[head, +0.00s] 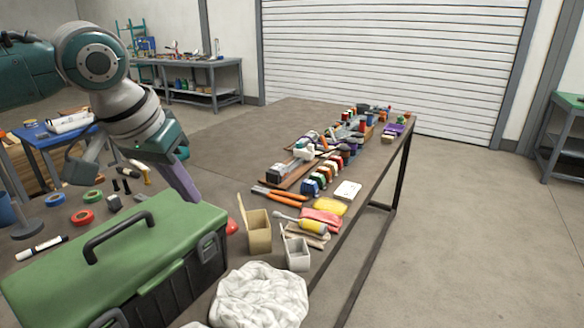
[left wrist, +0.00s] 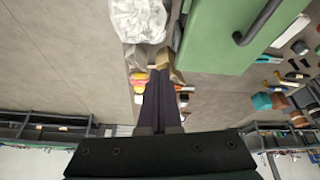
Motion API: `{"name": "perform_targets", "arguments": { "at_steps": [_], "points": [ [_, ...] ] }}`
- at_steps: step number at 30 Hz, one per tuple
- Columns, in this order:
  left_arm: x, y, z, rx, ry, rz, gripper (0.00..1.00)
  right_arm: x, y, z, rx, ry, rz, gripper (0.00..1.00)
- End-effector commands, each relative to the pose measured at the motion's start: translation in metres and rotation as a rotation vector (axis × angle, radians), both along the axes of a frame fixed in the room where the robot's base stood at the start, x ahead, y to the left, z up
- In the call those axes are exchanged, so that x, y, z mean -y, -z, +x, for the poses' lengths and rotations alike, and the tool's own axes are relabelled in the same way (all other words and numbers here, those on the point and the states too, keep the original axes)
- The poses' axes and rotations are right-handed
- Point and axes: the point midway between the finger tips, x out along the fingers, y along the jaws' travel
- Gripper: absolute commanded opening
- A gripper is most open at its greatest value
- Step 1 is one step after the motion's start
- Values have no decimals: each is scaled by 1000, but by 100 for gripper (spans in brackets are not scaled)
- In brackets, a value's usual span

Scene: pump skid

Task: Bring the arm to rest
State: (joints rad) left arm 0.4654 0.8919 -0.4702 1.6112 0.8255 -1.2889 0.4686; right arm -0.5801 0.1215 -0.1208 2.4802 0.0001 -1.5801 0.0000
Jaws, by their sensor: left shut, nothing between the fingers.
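My left arm comes in from the left in the head view. Its gripper (head: 190,196) points down above the table, just behind the green toolbox (head: 110,250). In the left wrist view the fingers (left wrist: 160,78) lie side by side, shut and empty. The toolbox's green lid (left wrist: 215,40) shows beside them there. The height of the fingertips above the table is hard to tell. My right gripper is in neither view.
On the table (head: 225,175) stand a tan open box (head: 259,232), a small grey box (head: 298,254) and a crumpled white cloth (head: 260,295). Rows of coloured items stand farther right. Tape rolls (head: 82,217) lie at left. The table's middle strip is bare.

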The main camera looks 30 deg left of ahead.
Motion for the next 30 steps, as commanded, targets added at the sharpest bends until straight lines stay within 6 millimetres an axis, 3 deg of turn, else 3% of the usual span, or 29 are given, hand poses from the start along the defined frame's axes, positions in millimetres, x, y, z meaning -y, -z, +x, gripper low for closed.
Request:
{"name": "perform_targets", "arguments": {
  "at_steps": [19, 23, 27, 30],
  "points": [
    [6, 1, -4, -5, 17, 0, 0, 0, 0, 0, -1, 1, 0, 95],
    [45, 28, -26, -36, 131, 5, 0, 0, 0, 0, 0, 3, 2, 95],
    [114, 61, -80, -54, 312, 1, 0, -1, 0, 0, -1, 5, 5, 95],
    [145, 68, -119, -50, 375, 1, 0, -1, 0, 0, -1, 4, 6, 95]
  ]
}}
